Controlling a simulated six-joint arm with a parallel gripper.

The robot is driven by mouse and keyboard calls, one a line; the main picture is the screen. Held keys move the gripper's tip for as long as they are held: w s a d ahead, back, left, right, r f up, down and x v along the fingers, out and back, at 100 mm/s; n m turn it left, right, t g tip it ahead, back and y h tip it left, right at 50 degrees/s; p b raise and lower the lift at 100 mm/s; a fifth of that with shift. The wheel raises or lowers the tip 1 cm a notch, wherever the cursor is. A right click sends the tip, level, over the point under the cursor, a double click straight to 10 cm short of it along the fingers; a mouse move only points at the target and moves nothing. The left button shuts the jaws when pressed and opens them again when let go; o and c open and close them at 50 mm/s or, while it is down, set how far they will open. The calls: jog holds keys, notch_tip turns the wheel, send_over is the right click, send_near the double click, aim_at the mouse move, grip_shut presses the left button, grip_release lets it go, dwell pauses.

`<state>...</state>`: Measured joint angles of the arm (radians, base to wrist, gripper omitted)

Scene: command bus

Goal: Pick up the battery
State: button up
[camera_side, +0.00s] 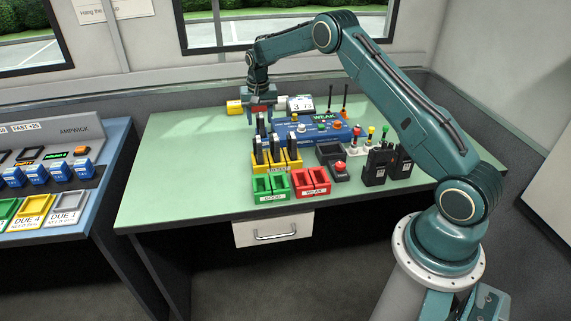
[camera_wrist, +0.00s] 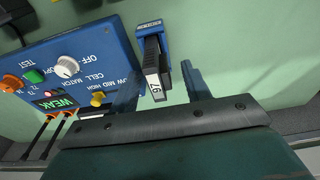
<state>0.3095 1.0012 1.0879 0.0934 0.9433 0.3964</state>
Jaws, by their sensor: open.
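A dark battery (camera_wrist: 152,58) with a pale end label reading "97" stands in a blue holder (camera_wrist: 151,27) in the wrist view. My gripper (camera_wrist: 160,85) is open, its two blue-green fingers on either side of the battery's labelled end, with gaps visible beside it. In the side view my gripper (camera_side: 261,114) points down above the left end of the blue tester (camera_side: 310,130). There the battery is largely hidden by the gripper and the things in front.
The tester's screen reads "WEAK" (camera_wrist: 62,101). In front of it, a yellow rack (camera_side: 292,165) holds several dark batteries. Dark upright units (camera_side: 388,163) stand to the right. The left of the green table (camera_side: 175,165) is clear.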

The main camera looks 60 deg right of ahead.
jog(key=shift+c, duration=0.2)
dwell(0.3)
grip_shut()
jog(key=shift+r, duration=0.1)
jog(key=shift+r, duration=4.95)
